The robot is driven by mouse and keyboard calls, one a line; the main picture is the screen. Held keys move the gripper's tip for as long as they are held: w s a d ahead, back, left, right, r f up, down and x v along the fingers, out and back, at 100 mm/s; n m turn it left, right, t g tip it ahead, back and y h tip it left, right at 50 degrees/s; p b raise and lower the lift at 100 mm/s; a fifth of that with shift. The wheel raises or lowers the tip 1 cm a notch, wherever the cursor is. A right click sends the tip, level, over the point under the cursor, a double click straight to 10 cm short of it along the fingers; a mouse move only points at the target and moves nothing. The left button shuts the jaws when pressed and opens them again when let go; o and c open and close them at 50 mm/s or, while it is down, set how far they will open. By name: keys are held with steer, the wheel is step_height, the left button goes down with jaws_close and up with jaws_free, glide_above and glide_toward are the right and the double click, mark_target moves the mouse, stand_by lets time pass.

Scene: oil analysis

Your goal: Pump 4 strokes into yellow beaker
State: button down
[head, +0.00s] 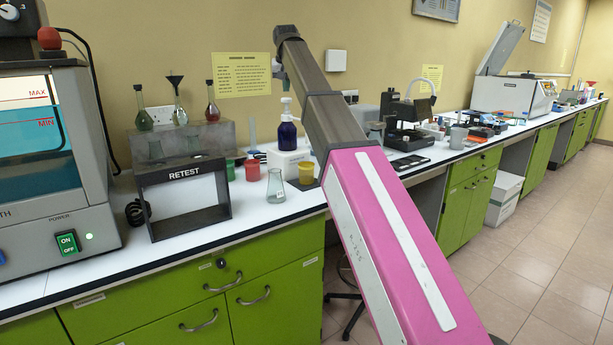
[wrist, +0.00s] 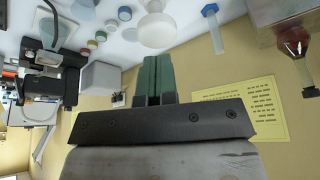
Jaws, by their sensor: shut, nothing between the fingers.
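A dark blue bottle with a white pump head (head: 287,132) stands upright on a white block (head: 288,160) on the bench. The yellow beaker (head: 306,174) is in front of the block, close to the arm. In the wrist view, my gripper (wrist: 157,62) shows two green fingers pressed together, with nothing between them. A white rounded piece with a short spout, which looks like the pump head (wrist: 156,28), lies just beyond the fingertips. I cannot tell whether they touch.
A red cup (head: 252,170), a green cup (head: 230,170) and a clear flask (head: 275,187) stand left of the yellow beaker. A black RETEST rack (head: 184,174) is farther left. A microscope-like device (head: 405,122) stands right of my arm.

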mark_target(287, 98)
steer(key=shift+f, duration=0.35)
stand_by(0.3)
steer(key=shift+f, duration=1.65)
steer(key=shift+r, duration=2)
step_height(287, 98, up, 6)
